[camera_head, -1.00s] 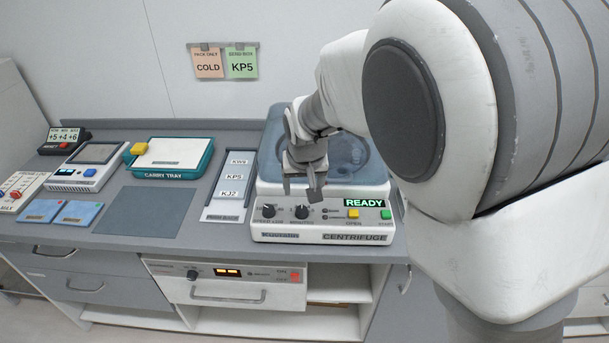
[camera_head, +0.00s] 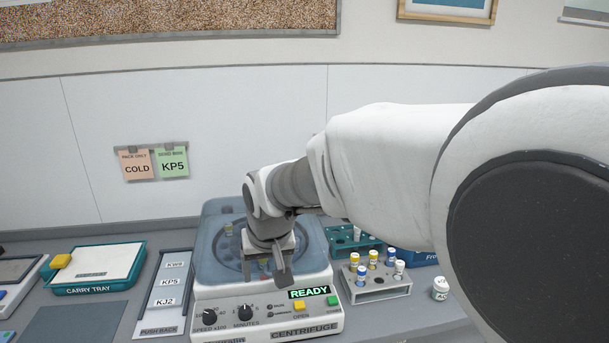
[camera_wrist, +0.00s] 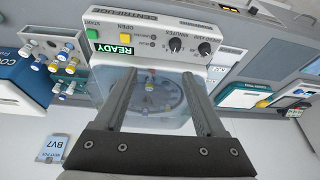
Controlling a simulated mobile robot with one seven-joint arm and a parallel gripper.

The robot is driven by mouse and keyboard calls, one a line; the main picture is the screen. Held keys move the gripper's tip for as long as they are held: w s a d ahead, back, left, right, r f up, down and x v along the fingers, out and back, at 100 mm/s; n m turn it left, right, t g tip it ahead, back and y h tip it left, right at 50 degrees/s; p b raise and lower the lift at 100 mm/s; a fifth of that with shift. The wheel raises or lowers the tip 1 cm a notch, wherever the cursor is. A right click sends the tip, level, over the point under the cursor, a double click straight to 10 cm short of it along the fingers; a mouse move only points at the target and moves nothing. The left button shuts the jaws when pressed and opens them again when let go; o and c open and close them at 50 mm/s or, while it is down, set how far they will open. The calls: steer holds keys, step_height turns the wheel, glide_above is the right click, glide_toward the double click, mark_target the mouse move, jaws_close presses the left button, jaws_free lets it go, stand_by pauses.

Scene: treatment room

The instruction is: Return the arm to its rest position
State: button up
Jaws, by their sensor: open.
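My gripper (camera_head: 268,264) is in front of and above the centrifuge (camera_head: 212,292) in the head view. In the wrist view my gripper (camera_wrist: 165,103) has its two fingers spread wide with nothing between them. The centrifuge (camera_wrist: 150,40) shows between and beyond the fingers, its bluish see-through lid over a round rotor with several small coloured caps in it. Its display reads READY. My arm stretches from the right edge across the head view. It hides part of the counter on the right.
A rack (camera_head: 378,290) with several capped tubes stands right of the centrifuge, with a teal rack (camera_head: 345,246) behind it and a loose vial (camera_head: 440,289) beside it. Left are a label holder (camera_head: 150,312) and the carry tray (camera_head: 100,287). A wall rises behind the counter.

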steer(key=s+d+r+m, duration=0.1)
steer(key=s+d+r, duration=0.25)
steer(key=d, duration=0.45)
steer(key=s+d+r+m, duration=0.1)
steer(key=s+d+r, duration=0.2)
steer(key=s+d, duration=0.35)
steer(key=s+d+m+t+h, duration=0.1)
steer(key=s+d, duration=0.8)
steer(key=shift+s+d+f+m+t+h, duration=0.2)
steer(key=shift+f+m+t+h, duration=0.1)
steer(key=shift+f+h, duration=0.1)
